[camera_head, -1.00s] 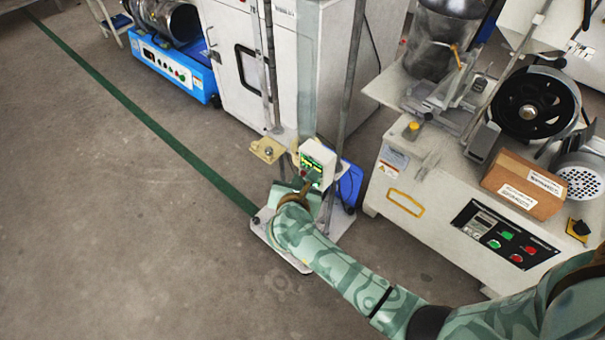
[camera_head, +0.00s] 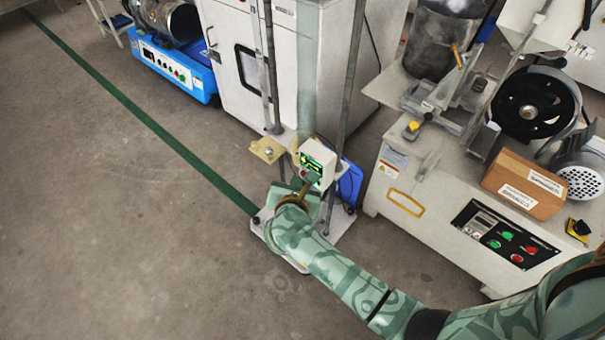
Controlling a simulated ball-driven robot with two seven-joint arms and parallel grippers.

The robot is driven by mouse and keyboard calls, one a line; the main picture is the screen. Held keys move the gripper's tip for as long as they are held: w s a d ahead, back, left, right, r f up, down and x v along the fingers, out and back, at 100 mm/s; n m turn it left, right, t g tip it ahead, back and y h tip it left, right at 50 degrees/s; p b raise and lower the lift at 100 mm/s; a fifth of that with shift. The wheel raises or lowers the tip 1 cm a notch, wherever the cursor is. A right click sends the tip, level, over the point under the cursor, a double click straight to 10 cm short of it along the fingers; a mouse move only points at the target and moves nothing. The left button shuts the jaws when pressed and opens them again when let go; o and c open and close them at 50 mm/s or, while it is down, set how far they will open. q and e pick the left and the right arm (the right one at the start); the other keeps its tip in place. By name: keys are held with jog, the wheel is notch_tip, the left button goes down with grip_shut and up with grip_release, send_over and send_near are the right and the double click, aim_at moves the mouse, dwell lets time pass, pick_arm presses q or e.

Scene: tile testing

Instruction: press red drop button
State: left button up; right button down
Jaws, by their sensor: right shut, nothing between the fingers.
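A small white control box (camera_head: 324,151) with a lit green display (camera_head: 315,163) is mounted on the tall drop-test stand (camera_head: 349,75). A small red spot, which looks like the red drop button (camera_head: 311,177), shows on the box's lower face. My right arm reaches in from the lower right. My right gripper (camera_head: 304,186) is shut and empty, with its tip right at the lower front of the box. I cannot tell whether the tip touches the button. My left gripper is not in view.
A yellowish block (camera_head: 267,150) sits on the stand's left side. A grey machine (camera_head: 408,175) with its own green and red buttons (camera_head: 517,257) stands to the right, carrying a brown carton (camera_head: 523,184). A white cabinet (camera_head: 235,85) stands behind. The floor at left is clear.

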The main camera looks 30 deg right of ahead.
jog(key=shift+s+a, duration=0.15)
jog(key=shift+a, duration=0.25)
jog(key=shift+s+a+b, duration=0.1)
jog(key=shift+s+a, duration=0.2)
jog(key=shift+a, duration=0.5)
jog(key=shift+s+a+b, duration=0.1)
jog(key=shift+s+a, duration=0.15)
jog(key=shift+a, duration=0.5)
jog(key=shift+s+a+b, duration=0.1)
jog(key=shift+s+a, duration=0.2)
jog(key=shift+a, duration=0.5)
